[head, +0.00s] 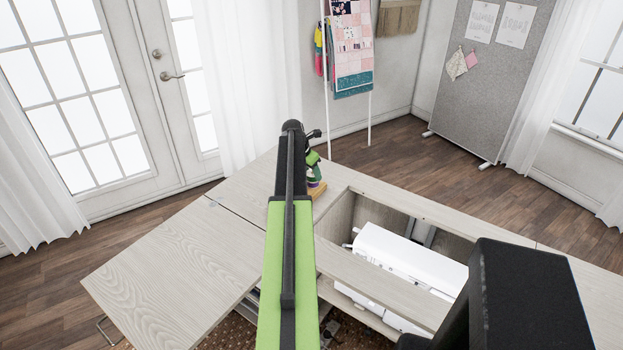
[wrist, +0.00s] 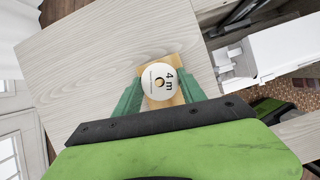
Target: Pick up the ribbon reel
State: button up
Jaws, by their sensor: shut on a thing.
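The ribbon reel (wrist: 159,81) shows in the wrist view as a round white disc marked "4 m" with a small centre hole. It lies between the two green fingers of my gripper (wrist: 158,88), which are shut on it from both sides. In the head view my gripper (head: 314,170) is at the far end of my arm, low over the cabinet top, partly hidden behind the arm. Only a small part of the reel shows there, below the fingers. A tan wooden piece (wrist: 176,98) shows behind the reel; I cannot tell whether the reel touches it.
The pale wood cabinet top (head: 170,270) is mostly bare, with its leaf extending left. Right of my gripper is an open well with a white sewing machine (head: 405,260) in it. A grey pin board (head: 490,80) and a quilt rack (head: 350,60) stand behind.

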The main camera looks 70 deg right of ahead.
jog(key=shift+c, duration=1.2)
jog(key=shift+r, duration=0.1)
notch_tip(320, 180, up, 10)
jog(key=p, duration=1)
jog(key=shift+w, duration=0.1)
